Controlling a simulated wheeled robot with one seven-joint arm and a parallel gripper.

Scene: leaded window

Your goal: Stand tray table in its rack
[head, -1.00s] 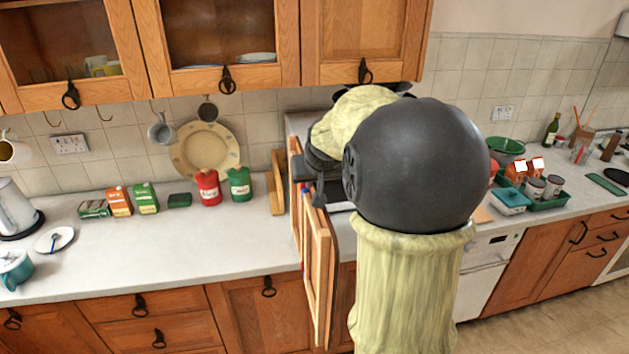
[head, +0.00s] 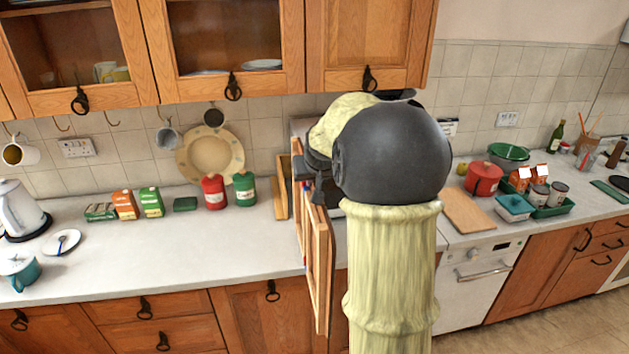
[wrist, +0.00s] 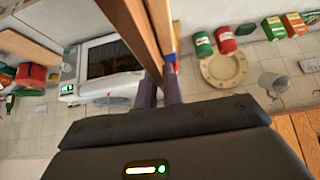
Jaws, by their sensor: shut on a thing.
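The tray table (head: 318,262) is a folded, flat wooden panel. It hangs upright in front of the counter edge, its top above the worktop. My gripper (wrist: 162,88) is shut on it; wood runs away between the fingers in the wrist view (wrist: 150,35). In the head view my arm hides most of the gripper. A wooden stand (head: 282,188), which looks like the rack, is on the counter just left of and behind the tray table. Its right part is hidden by the tray table and arm.
Red and green canisters (head: 215,191) stand left of the stand, before a leaning plate (head: 210,153). A microwave (wrist: 112,65) is close by in the wrist view. A cutting board (head: 467,211) and red pot (head: 484,179) are at right.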

